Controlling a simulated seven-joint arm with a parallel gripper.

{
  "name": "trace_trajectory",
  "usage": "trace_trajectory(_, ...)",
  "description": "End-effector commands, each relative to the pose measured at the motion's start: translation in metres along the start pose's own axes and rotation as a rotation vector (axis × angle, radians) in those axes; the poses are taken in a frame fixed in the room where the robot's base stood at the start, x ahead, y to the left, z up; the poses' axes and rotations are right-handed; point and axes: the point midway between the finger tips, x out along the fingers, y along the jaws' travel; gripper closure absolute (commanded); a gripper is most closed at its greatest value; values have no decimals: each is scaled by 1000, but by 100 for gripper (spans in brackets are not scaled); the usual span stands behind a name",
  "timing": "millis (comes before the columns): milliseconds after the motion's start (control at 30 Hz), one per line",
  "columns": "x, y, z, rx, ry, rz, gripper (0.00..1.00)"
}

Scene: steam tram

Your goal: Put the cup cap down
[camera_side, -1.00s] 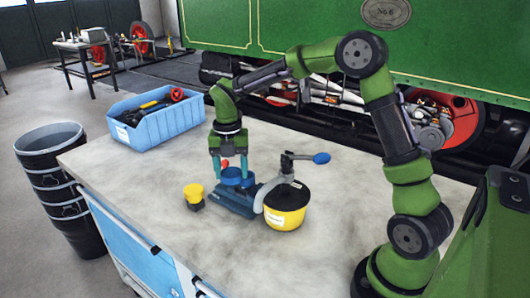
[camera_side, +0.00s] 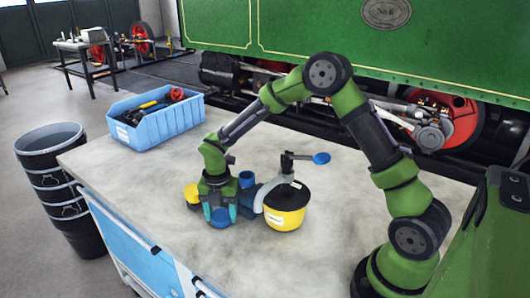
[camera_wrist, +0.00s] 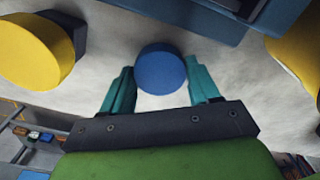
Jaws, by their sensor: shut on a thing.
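The blue round cup cap (camera_side: 220,217) is between the fingers of my gripper (camera_side: 219,213), low over the front part of the bench top. In the wrist view the cap (camera_wrist: 160,70) sits between the two teal fingertips (camera_wrist: 160,88), over bare grey bench. My gripper is shut on the cap. I cannot tell whether the cap touches the bench. The blue cup (camera_side: 247,179) stands open behind and right of my gripper, on the dark blue base, which my gripper partly hides.
A yellow piece (camera_side: 191,194) stands close left of my gripper; it also shows in the wrist view (camera_wrist: 34,50). A yellow pot with a dark lid (camera_side: 285,214) and blue-ended handle stands to the right. A blue bin (camera_side: 160,126) is at the back left. The front bench is clear.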

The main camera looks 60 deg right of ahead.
Motion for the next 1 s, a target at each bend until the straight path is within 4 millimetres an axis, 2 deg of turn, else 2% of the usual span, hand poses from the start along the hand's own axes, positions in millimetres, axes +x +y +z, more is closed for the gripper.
trace_trajectory(400, 7, 0, 0, -1, -1, 0, 73)
trace_trajectory(433, 8, 0, 0, -1, -1, 0, 38)
trace_trajectory(600, 7, 0, 0, -1, -1, 1, 14)
trace_trajectory(867, 6, 0, 0, -1, -1, 1, 14)
trace_trajectory(1000, -4, 1, 1, 0, -3, 4, 14)
